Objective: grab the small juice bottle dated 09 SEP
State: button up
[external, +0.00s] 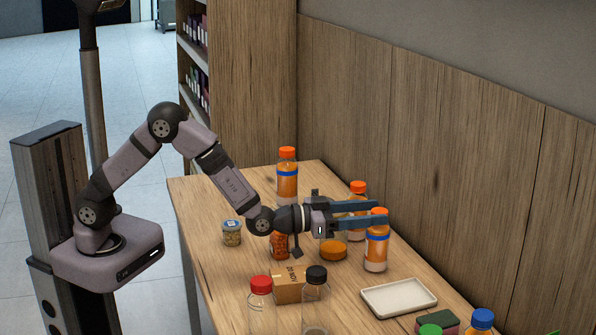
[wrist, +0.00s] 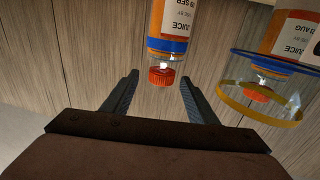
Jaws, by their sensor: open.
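The small juice bottle with a SEP label (wrist: 172,40) shows upside down in the wrist view. Its label day looks like 09 but is hard to read. Its red cap lies between and slightly beyond my fingertips. In the external view this appears to be the nearer orange-capped bottle (external: 376,250), upright on the table at my fingertips. My gripper (external: 378,211) is open and empty, reaching right at about cap height; it also shows in the wrist view (wrist: 158,84). A second juice bottle, labelled AUG (wrist: 293,32), stands beside it, apparently the farther one (external: 357,224) in the external view.
A clear round container with a yellow rim (wrist: 258,108) is close on the right in the wrist view. A taller juice bottle (external: 287,180) stands at the back. A white tray (external: 399,313), a cardboard box (external: 289,287) and clear bottles are nearer. The wooden wall bounds the table.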

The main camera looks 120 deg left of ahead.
jog(key=p+x, duration=0.1)
jog(key=x, duration=0.5)
jog(key=shift+a, duration=0.25)
dwell(0.3)
jog(key=shift+w, duration=0.15)
jog(key=shift+r, duration=0.1)
grip_shut()
